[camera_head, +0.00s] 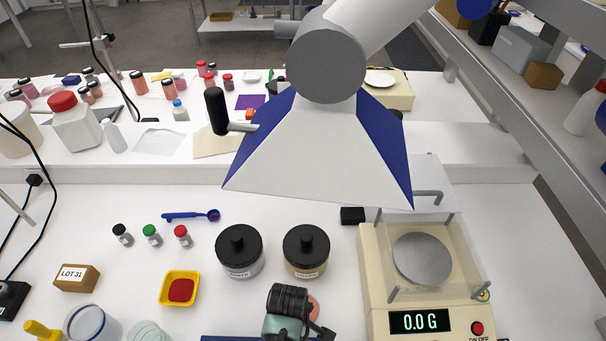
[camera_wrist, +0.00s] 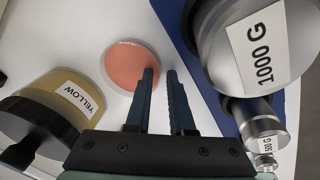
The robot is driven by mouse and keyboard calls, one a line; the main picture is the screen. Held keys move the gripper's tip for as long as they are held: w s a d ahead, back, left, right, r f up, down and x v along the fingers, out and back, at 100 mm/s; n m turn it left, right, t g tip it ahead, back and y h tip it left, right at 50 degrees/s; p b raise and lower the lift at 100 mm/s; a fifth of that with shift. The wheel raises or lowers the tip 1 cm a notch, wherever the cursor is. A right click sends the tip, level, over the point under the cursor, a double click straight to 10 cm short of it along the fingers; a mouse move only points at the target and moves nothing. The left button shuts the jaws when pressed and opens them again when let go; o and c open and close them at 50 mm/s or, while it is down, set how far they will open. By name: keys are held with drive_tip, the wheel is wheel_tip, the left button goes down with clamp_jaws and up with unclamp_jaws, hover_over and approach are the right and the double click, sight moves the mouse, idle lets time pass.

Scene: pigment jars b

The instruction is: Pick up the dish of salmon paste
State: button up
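The dish of salmon paste (camera_wrist: 137,65) is a small round dish filled with pinkish-orange paste, standing on the white bench. In the head view its edge (camera_head: 314,308) shows beside my gripper, which hides most of it. My gripper (camera_wrist: 160,73) is open and empty, with a narrow gap between its dark fingers. In the wrist view the fingertips reach towards the dish's lower right edge, and the left one overlaps its rim. I cannot tell whether they touch. In the head view my gripper (camera_head: 288,305) is over the front of the bench, fingertips hidden.
A black-lidded jar labelled YELLOW (camera_wrist: 60,103) stands left of the dish in the wrist view. A 1000 G weight (camera_wrist: 250,45) and smaller weights stand at the right near a blue surface (camera_wrist: 178,20). A balance (camera_head: 380,300) stands right; a yellow dish (camera_head: 165,298) holds red paste.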

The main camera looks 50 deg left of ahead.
clamp_jaws()
idle(1.4)
